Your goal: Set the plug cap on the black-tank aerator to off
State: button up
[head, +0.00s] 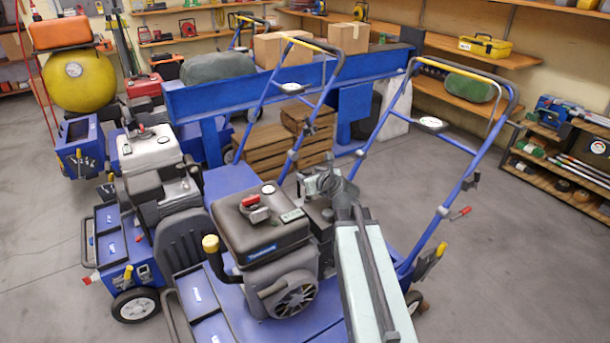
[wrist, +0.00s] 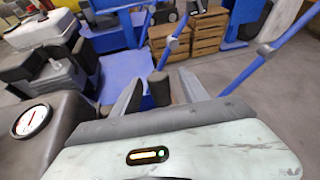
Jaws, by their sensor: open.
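The black-tank aerator's dark tank (head: 252,232) stands front centre in the head view, with a red knob (head: 255,207) and a round gauge on top. In the wrist view the tank (wrist: 65,135) and gauge (wrist: 32,121) are at left. My gripper (head: 322,182) is just right of the tank, above the blue deck, with its fingers apart. In the wrist view, a dark upright stub (wrist: 158,90) shows between the fingers of my gripper (wrist: 160,92). I cannot tell whether it is the plug cap or whether the fingers touch it. My pale arm hides part of the engine's right side.
The white-tank aerator (head: 150,148) stands behind at left, and a yellow-tank one (head: 78,80) farther back. The black-tank machine's blue handlebar (head: 450,140) rises close at right. A blue beam (head: 270,82) and wooden crates (head: 285,150) stand behind. Floor is clear at right.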

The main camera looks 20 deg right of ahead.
jog(key=shift+x, duration=0.85)
jog(key=shift+a, duration=0.1)
grip_shut()
dwell(0.6)
